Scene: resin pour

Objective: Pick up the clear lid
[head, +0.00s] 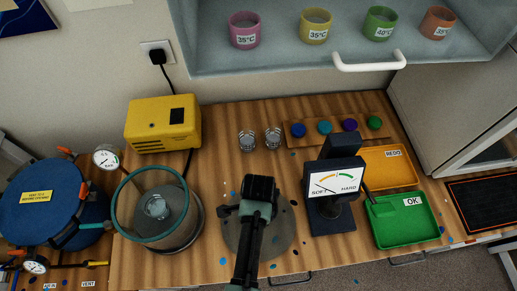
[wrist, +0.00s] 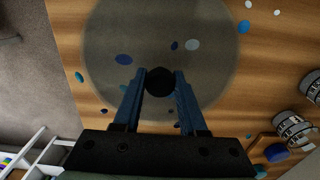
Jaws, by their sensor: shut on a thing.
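The clear lid (head: 236,240) is a see-through greyish disc with a dark knob, over the wooden bench at the front middle. It fills the upper middle of the wrist view (wrist: 120,30), and coloured spots show through it. My gripper (wrist: 160,76) is shut on the lid's round black knob (wrist: 160,82), one finger on each side. In the head view my gripper (head: 258,190) hides the knob and the lid's middle. I cannot tell whether the lid touches the bench or hangs just above it.
An open glass chamber (head: 128,205) with a teal rim stands left of the lid, holding a small cup (head: 157,207). A hardness gauge (head: 333,183) and green OK tray (head: 405,222) stand to the right. Two clear cups (head: 248,140) and a yellow pump (head: 160,122) are behind.

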